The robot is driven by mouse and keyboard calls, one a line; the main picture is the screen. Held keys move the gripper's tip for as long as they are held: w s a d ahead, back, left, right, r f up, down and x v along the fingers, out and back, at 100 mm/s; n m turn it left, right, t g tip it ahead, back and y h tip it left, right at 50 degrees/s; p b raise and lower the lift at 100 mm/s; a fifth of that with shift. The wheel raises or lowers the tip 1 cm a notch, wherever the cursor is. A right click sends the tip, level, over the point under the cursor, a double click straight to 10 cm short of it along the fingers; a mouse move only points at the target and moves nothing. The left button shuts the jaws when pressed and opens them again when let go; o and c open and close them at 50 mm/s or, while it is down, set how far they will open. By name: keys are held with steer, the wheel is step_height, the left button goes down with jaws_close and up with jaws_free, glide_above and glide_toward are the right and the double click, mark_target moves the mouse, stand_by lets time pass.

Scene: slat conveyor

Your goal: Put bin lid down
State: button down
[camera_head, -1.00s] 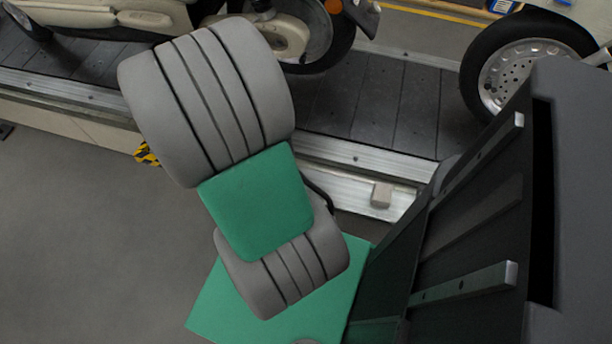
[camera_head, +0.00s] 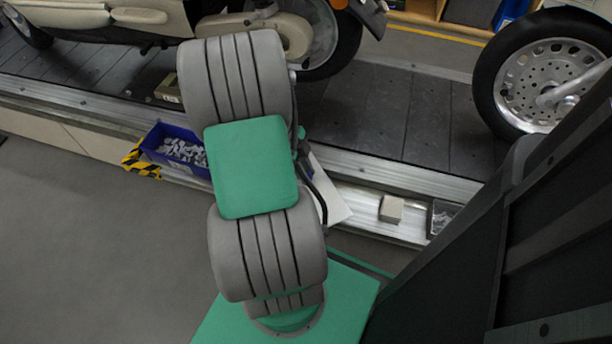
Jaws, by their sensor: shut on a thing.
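My grey and green arm fills the middle of the view and hides my gripper, so neither the fingers nor what they hold can be seen. An open blue bin (camera_head: 160,150) with several small grey parts in it stands on the conveyor's near ledge, left of my arm; my arm covers its right end. No lid shows on the visible part of this bin. A flat white piece (camera_head: 334,203) sticks out to the right from behind my arm; I cannot tell whether it is the lid.
A small beige box (camera_head: 391,208) and a grey container (camera_head: 441,217) are on the ledge at right. A cream scooter (camera_head: 230,30) and a wheel (camera_head: 545,80) stand on the dark slat conveyor (camera_head: 405,110). The floor at left is clear.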

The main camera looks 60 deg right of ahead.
steer(key=shift+f+b, duration=0.4)
steer(key=shift+f, duration=0.15)
steer(key=c, duration=1.2)
jaws_free()
steer(key=shift+c, duration=0.2)
